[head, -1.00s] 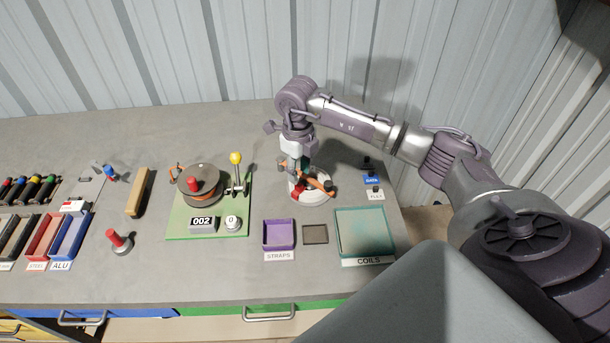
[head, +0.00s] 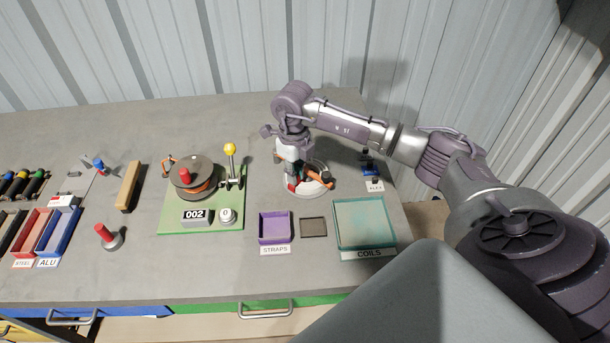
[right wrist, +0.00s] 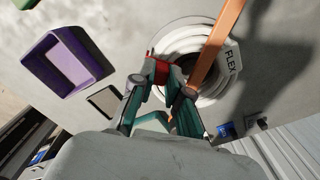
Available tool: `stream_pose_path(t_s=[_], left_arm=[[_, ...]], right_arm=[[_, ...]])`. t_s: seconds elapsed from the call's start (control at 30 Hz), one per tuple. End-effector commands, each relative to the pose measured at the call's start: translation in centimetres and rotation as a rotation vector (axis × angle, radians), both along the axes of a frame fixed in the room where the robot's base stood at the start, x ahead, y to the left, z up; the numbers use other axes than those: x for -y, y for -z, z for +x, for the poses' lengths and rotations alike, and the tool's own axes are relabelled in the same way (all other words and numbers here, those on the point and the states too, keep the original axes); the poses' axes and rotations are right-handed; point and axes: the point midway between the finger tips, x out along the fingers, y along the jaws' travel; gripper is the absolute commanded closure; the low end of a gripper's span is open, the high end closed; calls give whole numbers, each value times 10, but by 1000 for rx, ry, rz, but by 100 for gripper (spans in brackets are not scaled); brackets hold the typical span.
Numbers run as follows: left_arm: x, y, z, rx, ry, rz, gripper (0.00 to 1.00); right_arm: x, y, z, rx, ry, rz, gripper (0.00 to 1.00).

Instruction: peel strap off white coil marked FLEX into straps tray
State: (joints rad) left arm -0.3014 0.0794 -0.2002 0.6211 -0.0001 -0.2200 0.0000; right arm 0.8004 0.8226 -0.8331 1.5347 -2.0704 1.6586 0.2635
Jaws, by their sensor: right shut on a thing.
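The white coil (head: 309,189) marked FLEX lies on the bench below my right gripper. In the right wrist view the coil (right wrist: 237,78) shows its black lettering. My right gripper (right wrist: 174,82) is at the coil's near side, shut on a small red strap (right wrist: 160,66). The red strap also shows beside the gripper in the head view (head: 291,183). An orange band (right wrist: 216,45) crosses the coil close to the fingers. The fingers partly hide the coil and the strap's far end. The purple straps tray (head: 274,241) is empty, nearer the front edge. My left gripper is out of view.
A green coils tray (head: 364,247) and a small dark flat square (head: 314,227) lie beside the straps tray. A spool (head: 194,169) on a green board stands to the left. Small tagged blocks (head: 371,176) sit right of the coil. Bare bench lies between coil and trays.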

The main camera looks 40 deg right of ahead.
Motion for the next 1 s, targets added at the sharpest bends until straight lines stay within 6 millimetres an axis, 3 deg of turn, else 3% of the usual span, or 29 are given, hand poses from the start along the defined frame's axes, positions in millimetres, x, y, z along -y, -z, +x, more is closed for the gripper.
stream_pose_path(t_s=[0.03, 0.07, 0.13, 0.73, 1.0], left_arm=[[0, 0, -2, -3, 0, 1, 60], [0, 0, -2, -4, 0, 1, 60], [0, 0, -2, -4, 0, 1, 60], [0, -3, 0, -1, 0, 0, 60], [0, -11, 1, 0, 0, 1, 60]], right_arm=[[0, 0, 0, 0, 0, 0, 100], [0, 0, 0, 0, 0, 0, 90], [0, 0, 0, 0, 0, 0, 100], [0, -5, 0, 1, 0, 0, 100], [0, -17, 0, 0, 0, 0, 100]])
